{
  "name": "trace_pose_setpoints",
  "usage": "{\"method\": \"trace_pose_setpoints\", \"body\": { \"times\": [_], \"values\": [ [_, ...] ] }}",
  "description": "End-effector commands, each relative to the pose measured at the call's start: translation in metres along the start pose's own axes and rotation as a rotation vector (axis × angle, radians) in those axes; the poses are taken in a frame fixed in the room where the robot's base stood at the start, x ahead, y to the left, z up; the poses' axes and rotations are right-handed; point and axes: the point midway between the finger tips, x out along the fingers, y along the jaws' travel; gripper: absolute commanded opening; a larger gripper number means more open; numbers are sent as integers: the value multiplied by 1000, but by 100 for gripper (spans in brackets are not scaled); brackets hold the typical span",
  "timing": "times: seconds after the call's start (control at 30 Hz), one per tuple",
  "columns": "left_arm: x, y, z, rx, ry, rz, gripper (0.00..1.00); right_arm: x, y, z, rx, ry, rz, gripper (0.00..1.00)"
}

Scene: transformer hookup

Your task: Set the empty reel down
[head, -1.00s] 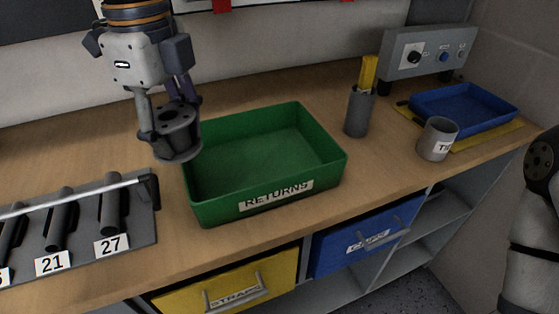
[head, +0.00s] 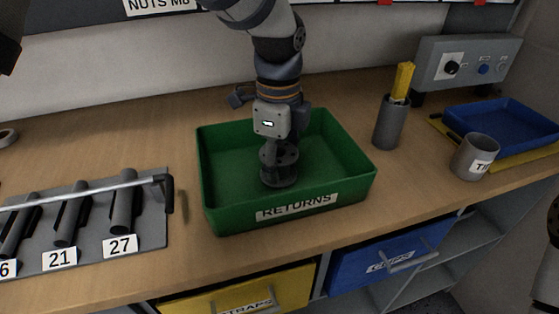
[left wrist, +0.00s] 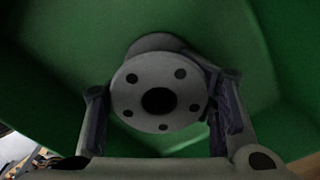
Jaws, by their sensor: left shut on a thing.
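The empty reel (head: 281,172) is a dark grey spool with a round flange and a centre hole. It is inside the green tray labelled RETURNS (head: 222,217), near the tray's middle. My left gripper (head: 279,150) points down into the tray and is shut on the reel. In the left wrist view the reel's holed flange (left wrist: 160,92) sits between the two fingers (left wrist: 160,110), with green tray walls around it. I cannot tell whether the reel's underside touches the tray floor.
A rack with tubes labelled 21 and 27 (head: 150,240) lies left of the tray. A grey holder with yellow sticks (head: 390,122), a grey cup (head: 474,157) and a blue tray (head: 502,122) stand to the right. Wooden bench (head: 120,125) behind the rack is bare.

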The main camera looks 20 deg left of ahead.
Motion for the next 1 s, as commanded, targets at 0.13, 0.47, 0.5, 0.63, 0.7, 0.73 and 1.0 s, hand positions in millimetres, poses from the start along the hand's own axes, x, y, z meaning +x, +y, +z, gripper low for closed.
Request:
{"method": "trace_pose_setpoints", "body": {
  "times": [0.13,0.47,0.5,0.63,0.7,0.73,1.0],
  "values": [
    [-1,0,0,0,0,-4,0,-1,0,0,0,2,0,40],
    [3,0,1,0,-1,-3,71,-1,0,-1,0,3,0,40],
    [3,0,1,0,-1,-3,71,-1,0,-1,0,3,0,40],
    [3,0,1,0,-1,-3,71,-1,0,0,0,3,0,40],
    [3,0,1,-1,-1,-3,71,-1,0,0,0,3,0,40],
    [3,0,1,-1,-1,-3,71,-1,0,0,0,3,0,40],
    [-8,-1,0,-1,1,-8,71,-1,0,-1,0,4,0,40]
  ]
}}
